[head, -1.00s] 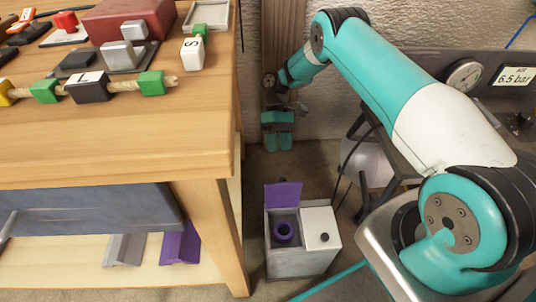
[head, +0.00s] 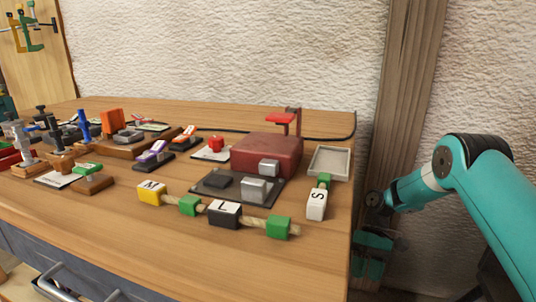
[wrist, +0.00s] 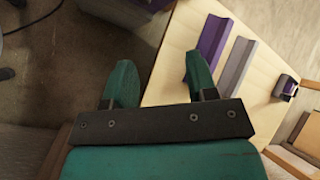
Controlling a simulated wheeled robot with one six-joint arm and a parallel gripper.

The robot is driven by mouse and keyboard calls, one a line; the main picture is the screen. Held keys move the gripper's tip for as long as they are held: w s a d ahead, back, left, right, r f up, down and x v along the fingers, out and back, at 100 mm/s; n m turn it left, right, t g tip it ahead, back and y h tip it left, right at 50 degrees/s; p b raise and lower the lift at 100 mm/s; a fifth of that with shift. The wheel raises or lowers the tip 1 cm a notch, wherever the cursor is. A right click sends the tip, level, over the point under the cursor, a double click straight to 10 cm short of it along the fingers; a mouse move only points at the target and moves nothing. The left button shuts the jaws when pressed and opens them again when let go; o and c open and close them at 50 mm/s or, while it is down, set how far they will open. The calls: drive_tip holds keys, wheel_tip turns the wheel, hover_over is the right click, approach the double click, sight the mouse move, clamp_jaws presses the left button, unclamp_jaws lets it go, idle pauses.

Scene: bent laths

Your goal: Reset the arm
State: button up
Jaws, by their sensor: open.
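My gripper (head: 367,268) hangs beside the right edge of the workbench (head: 130,240) in the head view, in front of a wooden post. My teal arm (head: 490,190) reaches to it from the right. In the wrist view the two teal fingers of my gripper (wrist: 160,75) stand apart, with nothing between them. Below them show the floor and a pale lower shelf (wrist: 180,50).
On the bench lie a lath with a yellow block (head: 151,193), black block (head: 224,214) and green blocks, a white block (head: 317,205), a dark red box (head: 266,155) and a grey tray (head: 328,162). Purple (wrist: 212,40) and grey (wrist: 237,65) angled bars lie on the shelf.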

drive_tip(key=s+a+r+m+t+h, duration=0.1)
drive_tip(key=s+r+t, duration=0.15)
drive_tip(key=r, duration=0.45)
drive_tip(key=s+a+r+m+t, duration=0.1)
drive_tip(key=s+r+t, duration=0.15)
drive_tip(key=r, duration=0.35)
drive_tip(key=s+d+r+m+t+h, duration=0.1)
drive_tip(key=s+d+r+t, duration=0.15)
drive_tip(key=s, duration=0.35)
drive_tip(key=s+d+r+t+h, duration=0.1)
drive_tip(key=s+r+t+h, duration=0.1)
drive_tip(key=s+r, duration=0.25)
drive_tip(key=s+a+r+n+g+y+p, duration=0.1)
drive_tip(key=s+a+r+n+y, duration=0.15)
drive_tip(key=s+a+r, duration=0.35)
drive_tip(key=s+a+r+n+g+y+p, duration=0.1)
drive_tip(key=s+a+r+n+g+y, duration=0.2)
drive_tip(key=s+a, duration=0.45)
wheel_tip(320, 180, up, 26)
drive_tip(key=w+n+t+h+p, duration=0.1)
drive_tip(key=p, duration=2.4)
drive_tip(key=shift+w+a+f, duration=0.2)
drive_tip(key=shift+w+a, duration=0.2)
drive_tip(key=shift+s+f+t, duration=0.1)
drive_tip(key=shift+t, duration=0.15)
